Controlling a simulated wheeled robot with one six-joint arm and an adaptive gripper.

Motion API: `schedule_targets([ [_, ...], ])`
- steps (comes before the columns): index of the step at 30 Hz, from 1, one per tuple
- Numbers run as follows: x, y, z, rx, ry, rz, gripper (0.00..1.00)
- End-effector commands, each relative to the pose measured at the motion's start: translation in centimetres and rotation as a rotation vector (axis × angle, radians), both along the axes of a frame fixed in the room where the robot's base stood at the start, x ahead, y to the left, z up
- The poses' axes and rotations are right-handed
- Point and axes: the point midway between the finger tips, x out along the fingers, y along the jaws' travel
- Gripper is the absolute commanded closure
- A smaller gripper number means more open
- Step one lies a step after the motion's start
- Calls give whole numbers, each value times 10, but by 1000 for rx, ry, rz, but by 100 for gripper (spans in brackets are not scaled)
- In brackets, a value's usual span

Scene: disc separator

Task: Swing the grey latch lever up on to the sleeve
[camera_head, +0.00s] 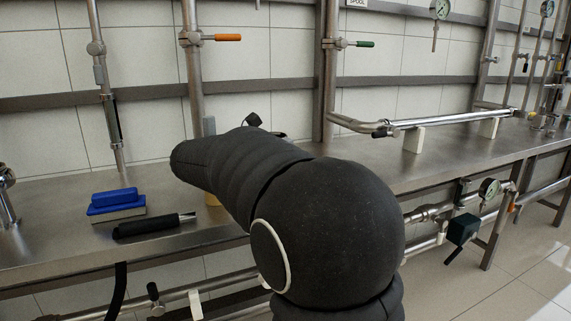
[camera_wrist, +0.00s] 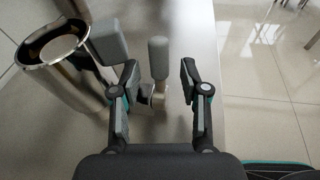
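In the wrist view my gripper (camera_wrist: 160,78) is open, one finger on each side of a grey rounded lever (camera_wrist: 158,57). The lever points away from my palm, with a metal pivot piece (camera_wrist: 155,96) at its near end. I see gaps between the lever and both fingers; contact is not visible. A round open-topped metal body (camera_wrist: 52,47) stands to the left; I cannot tell if it is the sleeve. A grey block (camera_wrist: 108,40) lies between it and the lever, near my left finger. In the head view my arm hides the gripper and lever.
In the head view a steel bench (camera_head: 60,238) carries a blue brush (camera_head: 115,202) and a black-handled tool (camera_head: 150,226) left of my arm. A pipe on white supports (camera_head: 413,140) lies to the right. Upright pipes with orange (camera_head: 228,38) and green (camera_head: 364,44) handles stand behind.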

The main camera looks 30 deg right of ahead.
Motion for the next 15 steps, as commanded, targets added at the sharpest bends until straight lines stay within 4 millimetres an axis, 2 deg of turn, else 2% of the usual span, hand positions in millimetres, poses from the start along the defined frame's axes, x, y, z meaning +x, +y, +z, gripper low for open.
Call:
schedule_targets([
  [9,0,4,0,1,0,2,54],
  [15,-3,29,7,2,-1,3,54],
])
